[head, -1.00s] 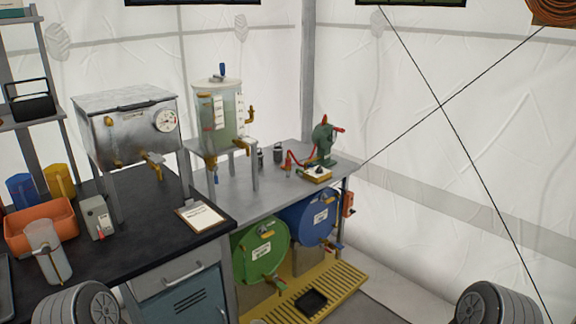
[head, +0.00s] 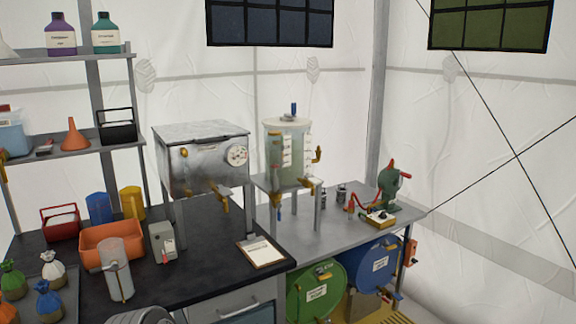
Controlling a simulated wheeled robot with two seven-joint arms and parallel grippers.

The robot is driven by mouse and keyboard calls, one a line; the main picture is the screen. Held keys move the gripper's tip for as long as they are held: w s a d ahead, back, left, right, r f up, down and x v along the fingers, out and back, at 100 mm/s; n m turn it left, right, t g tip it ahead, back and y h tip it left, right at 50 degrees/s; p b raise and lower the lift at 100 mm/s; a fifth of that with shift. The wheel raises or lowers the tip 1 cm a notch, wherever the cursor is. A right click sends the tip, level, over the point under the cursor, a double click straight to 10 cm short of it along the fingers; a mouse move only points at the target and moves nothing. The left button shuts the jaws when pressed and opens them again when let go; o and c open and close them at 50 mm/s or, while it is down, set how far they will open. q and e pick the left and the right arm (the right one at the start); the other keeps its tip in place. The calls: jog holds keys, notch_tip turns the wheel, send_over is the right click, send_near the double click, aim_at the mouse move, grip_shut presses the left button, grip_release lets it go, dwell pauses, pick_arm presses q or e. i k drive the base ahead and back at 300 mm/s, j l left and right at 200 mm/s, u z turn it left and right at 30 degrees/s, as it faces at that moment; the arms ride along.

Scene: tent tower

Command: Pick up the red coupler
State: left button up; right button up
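I cannot make out the red coupler for certain. A thin red hose (head: 365,203) runs on the grey metal bench (head: 317,239), from the green hand pump (head: 389,184) to a small orange-red fitting (head: 350,208) at its left end. I cannot tell whether that fitting is the coupler. Neither gripper shows; only a grey rounded part of my own arm is at the bottom left edge.
A dark bench (head: 200,279) at left bears an orange bin (head: 110,244), a clear cylinder (head: 117,270) and a clipboard (head: 262,251). A metal box with a dial (head: 203,166) and a clear tank (head: 288,155) stand on legs. Green (head: 314,293) and blue drums (head: 372,265) lie below.

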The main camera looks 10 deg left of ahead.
aim_at(351, 208)
jog(key=i+l+u, duration=0.15)
jog(key=u, duration=0.35)
jog(key=i+l+u, duration=0.1)
jog(key=u, duration=0.35)
jog(key=l+u, duration=0.35)
jog(key=u, duration=0.15)
jog(key=i+l+u, duration=0.2)
jog(key=l, duration=0.9)
jog(key=k+l+u, duration=0.2)
jog(key=l, duration=0.9)
jog(key=l+u, duration=0.2)
jog(key=l, duration=0.9)
